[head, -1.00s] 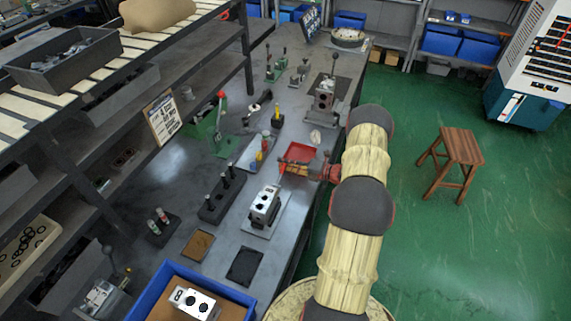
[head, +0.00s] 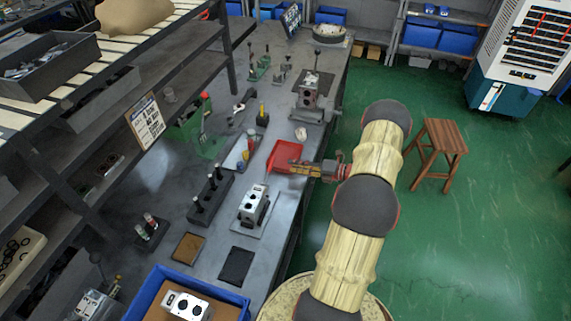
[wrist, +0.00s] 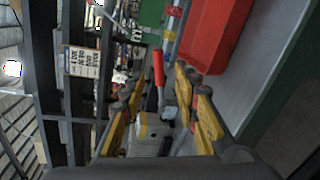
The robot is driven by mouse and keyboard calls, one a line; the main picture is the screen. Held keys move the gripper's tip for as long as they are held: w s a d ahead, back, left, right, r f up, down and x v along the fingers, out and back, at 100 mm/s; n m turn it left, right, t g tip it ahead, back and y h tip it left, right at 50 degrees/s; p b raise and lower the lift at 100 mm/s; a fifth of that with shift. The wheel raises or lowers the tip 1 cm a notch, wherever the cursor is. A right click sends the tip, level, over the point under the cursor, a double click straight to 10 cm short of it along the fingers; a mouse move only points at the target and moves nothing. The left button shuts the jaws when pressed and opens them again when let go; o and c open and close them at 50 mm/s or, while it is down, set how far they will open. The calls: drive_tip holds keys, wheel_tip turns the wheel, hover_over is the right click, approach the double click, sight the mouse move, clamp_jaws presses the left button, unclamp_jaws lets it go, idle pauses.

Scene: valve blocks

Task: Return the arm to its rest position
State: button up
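My arm reaches over the right edge of the bench, and my gripper (head: 296,168) is at the red tray (head: 283,157), low beside or over its right side. In the wrist view my gripper (wrist: 160,85) has its yellow fingers spread apart, with nothing held between them. A grey valve block (wrist: 155,135) and a red handle (wrist: 158,66) show beyond, between the fingers. In the head view a silver valve block (head: 253,204) stands on a plate in front of the tray. Another valve block (head: 187,305) lies in the blue bin.
A blue bin (head: 229,297) is at the near end of the bench. A black pin holder (head: 211,200), a green press (head: 196,132) and a vice (head: 308,98) stand on the bench. Shelving rises on the left. A wooden stool (head: 440,150) stands on the open green floor at right.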

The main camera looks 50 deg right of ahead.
drive_tip(key=shift+s+d+r, duration=0.1)
drive_tip(key=shift+s+d, duration=0.1)
drive_tip(key=shift+s, duration=0.4)
